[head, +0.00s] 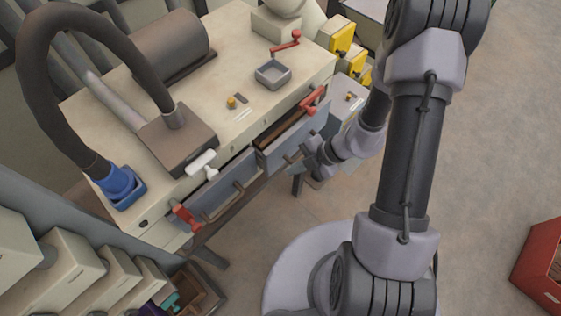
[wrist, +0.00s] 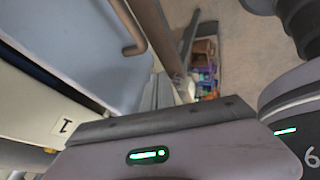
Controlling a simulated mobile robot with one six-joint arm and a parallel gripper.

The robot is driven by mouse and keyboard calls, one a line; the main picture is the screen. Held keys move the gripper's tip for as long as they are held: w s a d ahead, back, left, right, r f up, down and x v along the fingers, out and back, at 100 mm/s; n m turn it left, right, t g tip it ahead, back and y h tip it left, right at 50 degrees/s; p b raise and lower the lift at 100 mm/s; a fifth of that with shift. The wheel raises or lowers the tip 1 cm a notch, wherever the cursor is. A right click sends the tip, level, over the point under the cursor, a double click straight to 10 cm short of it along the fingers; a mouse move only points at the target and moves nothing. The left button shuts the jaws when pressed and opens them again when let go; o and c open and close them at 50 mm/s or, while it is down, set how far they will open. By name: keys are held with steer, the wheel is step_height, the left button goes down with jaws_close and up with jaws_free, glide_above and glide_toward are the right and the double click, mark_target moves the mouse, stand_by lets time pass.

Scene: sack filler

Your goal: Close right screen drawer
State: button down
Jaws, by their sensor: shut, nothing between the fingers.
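The right screen drawer (head: 287,146) is in the front of the cream machine, with a blue-grey front and a bar handle. It stands out from the body, and a brown strip of its inside shows above the front. My gripper (head: 308,160) is shut and empty, close against the right part of that front beside the handle. Whether it touches cannot be told. In the wrist view a blue-grey panel (wrist: 85,40) with a brown bar handle (wrist: 140,35) fills the upper left.
The left drawer (head: 222,192) sits beside it, also with a handle. Red levers (head: 314,101) and (head: 186,218) flank the drawers. Yellow boxes (head: 342,37) stand at the machine's right end. A red bin (head: 542,265) is at lower right.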

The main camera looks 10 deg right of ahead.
steer(key=w+a, duration=0.1)
steer(key=w+a+f, duration=0.1)
steer(key=w+a, duration=0.1)
steer(key=shift+w+p, duration=0.15)
steer(key=shift+p, duration=0.15)
steer(key=shift+d+r, duration=0.1)
steer(key=w+a+p, duration=0.1)
steer(key=w, duration=0.1)
steer(key=w+a+p, duration=0.1)
steer(key=shift+w+a, duration=0.35)
steer(key=shift+w, duration=0.05)
steer(key=shift+r, duration=0.1)
